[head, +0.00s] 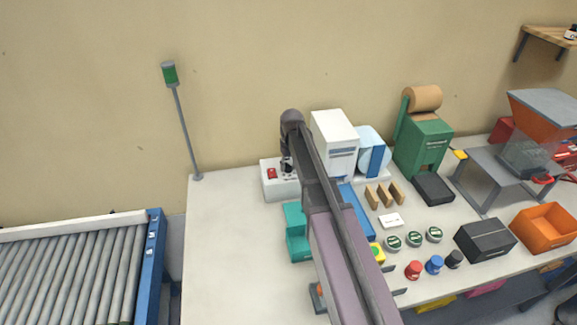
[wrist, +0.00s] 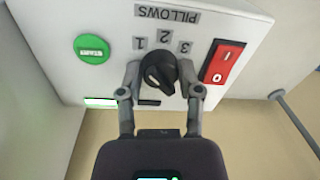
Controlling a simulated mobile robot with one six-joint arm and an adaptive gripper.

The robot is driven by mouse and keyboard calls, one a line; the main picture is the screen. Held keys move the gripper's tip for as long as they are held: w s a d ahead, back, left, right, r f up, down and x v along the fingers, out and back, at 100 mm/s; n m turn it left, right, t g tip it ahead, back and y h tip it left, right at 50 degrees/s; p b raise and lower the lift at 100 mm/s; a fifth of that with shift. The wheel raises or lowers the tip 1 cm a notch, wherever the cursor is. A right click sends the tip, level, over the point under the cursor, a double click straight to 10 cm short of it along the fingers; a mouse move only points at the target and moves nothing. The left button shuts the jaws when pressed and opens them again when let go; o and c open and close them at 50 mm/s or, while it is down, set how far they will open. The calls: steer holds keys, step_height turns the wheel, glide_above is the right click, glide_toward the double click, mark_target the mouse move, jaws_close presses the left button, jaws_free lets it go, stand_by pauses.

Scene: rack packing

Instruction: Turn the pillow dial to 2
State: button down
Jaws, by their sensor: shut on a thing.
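The pillow dial (wrist: 158,74) is a round black knob on a white panel, below the label PILLOWS and the numbers 1, 2 and 3, which appear upside down in the wrist view. Its raised ridge slants from upper left to lower right, with the upper-left end appearing to lean toward the 1. My gripper (wrist: 162,84) is shut on the dial, one finger on each side. In the head view the white control box (head: 283,191) stands at the back left of the table, with my gripper (head: 287,166) at its top; the dial is not clear there.
A green START button (wrist: 92,49) and a red rocker switch (wrist: 222,62) flank the dial closely. A teal bin (head: 296,238) stands in front of the box, and a white machine (head: 335,140) stands to its right. The table's left part is clear.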

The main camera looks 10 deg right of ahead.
steer(key=shift+m, duration=0.4)
steer(key=m, duration=0.3)
steer(key=shift+s, duration=0.1)
steer(key=shift+a+m+t, duration=0.1)
steer(key=shift+m+t, duration=0.2)
steer(key=shift+m, duration=2.2)
steer(key=shift+c, duration=1.3)
jaws_free()
steer(key=shift+n, duration=0.4)
